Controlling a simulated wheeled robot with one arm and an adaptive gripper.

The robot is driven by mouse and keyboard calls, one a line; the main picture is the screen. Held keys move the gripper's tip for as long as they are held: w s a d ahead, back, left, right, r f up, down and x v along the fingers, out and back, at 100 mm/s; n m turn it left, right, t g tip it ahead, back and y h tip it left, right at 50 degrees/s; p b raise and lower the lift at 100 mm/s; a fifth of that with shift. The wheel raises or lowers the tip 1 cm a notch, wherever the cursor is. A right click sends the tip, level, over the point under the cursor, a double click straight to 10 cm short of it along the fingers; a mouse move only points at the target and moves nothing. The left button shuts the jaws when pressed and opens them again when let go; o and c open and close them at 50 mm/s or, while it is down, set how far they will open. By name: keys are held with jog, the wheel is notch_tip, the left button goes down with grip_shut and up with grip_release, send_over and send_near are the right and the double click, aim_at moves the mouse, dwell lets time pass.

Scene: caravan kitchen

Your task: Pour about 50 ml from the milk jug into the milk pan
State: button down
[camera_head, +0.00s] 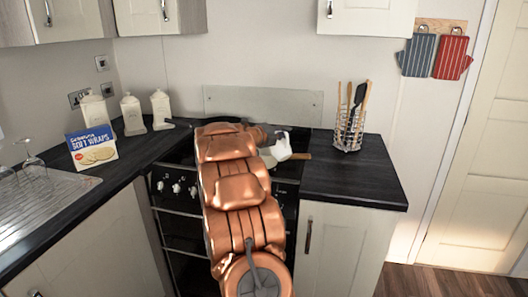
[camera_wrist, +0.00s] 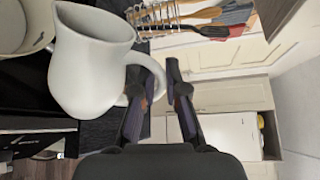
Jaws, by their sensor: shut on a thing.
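The white milk jug (camera_wrist: 88,70) is large on the left of the wrist view, and its handle reaches to between my fingers. My gripper (camera_wrist: 164,82) is shut on that handle. In the head view the jug (camera_head: 282,148) is held over the hob, just above the milk pan's side; it looks tilted, but how far is unclear. The milk pan (camera_wrist: 36,40) shows partly at the top left of the wrist view, close beside the jug's spout. In the head view my arm hides most of the pan, and its wooden handle (camera_head: 299,156) points right. No milk stream is visible.
A wire utensil holder (camera_head: 348,130) stands on the right worktop (camera_head: 350,180), which is otherwise clear. White canisters (camera_head: 132,115) and a wraps box (camera_head: 92,148) stand on the left worktop, with glasses (camera_head: 30,160) by the sink. A splash panel (camera_head: 300,105) stands behind the hob.

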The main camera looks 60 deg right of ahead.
jog(key=shift+a+f+b, duration=0.1)
jog(key=shift+f+b, duration=0.1)
jog(key=shift+b, duration=0.65)
jog(key=shift+s+f+m+b, duration=0.15)
jog(key=shift+m+b, duration=0.15)
jog(key=shift+b, duration=0.45)
jog(key=shift+b, duration=0.4)
jog(key=shift+s+a+m+b, duration=0.15)
jog(key=shift+m+b, duration=0.15)
jog(key=shift+b, duration=0.4)
jog(key=m+b, duration=0.1)
jog(key=b, duration=0.2)
jog(key=shift+s+h+b, duration=0.3)
jog(key=shift+s, duration=0.1)
jog(key=shift+s+a+r+b, duration=0.15)
jog(key=shift+s+r+b, duration=0.1)
jog(key=shift+b, duration=0.25)
jog(key=shift+s+f+m+b, duration=0.1)
jog(key=shift+m+b, duration=0.2)
jog(key=shift+b, duration=0.15)
